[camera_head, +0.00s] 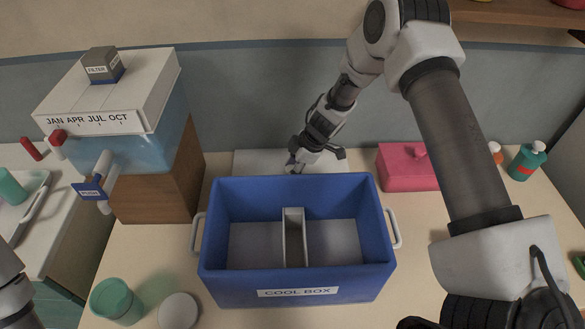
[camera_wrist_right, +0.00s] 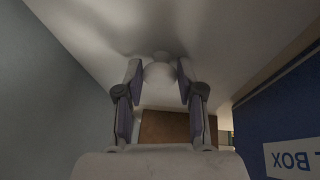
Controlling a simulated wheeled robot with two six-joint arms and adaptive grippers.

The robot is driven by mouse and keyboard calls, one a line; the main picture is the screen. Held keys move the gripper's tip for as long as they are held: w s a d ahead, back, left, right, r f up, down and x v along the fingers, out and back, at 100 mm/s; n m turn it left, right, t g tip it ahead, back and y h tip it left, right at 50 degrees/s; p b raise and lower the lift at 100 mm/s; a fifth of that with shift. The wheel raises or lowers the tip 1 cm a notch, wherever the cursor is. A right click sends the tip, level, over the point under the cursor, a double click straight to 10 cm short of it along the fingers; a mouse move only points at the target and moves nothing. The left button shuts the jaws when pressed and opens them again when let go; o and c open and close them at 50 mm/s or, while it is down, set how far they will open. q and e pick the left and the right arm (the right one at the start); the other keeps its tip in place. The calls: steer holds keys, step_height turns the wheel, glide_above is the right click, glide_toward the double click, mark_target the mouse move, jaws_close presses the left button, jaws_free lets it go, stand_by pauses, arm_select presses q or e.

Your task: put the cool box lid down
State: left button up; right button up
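The pale cool box lid (camera_head: 250,160) lies behind the blue cool box (camera_head: 290,285), partly hidden by the box and my right arm. Its underside contact with the counter is hidden. My right gripper (camera_head: 293,168) is at the lid's middle. The cool box is open, with a divider and no contents visible. My left gripper is out of view; only part of that arm shows at lower left.
A blue-and-white water dispenser (camera_head: 120,135) stands left on a wooden block (camera_head: 165,190). A pink container (camera_head: 405,168) is right of the lid. A green cup (camera_head: 116,302) and a pale disc (camera_head: 178,311) are front left. A green bottle (camera_head: 527,162) is at right.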

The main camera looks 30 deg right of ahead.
steer(key=shift+o, duration=0.8)
steer(key=shift+r, duration=0.1)
steer(key=shift+a, duration=0.1)
steer(key=p+v, duration=0.6)
steer(key=v, duration=0.6)
steer(key=shift+p, duration=0.4)
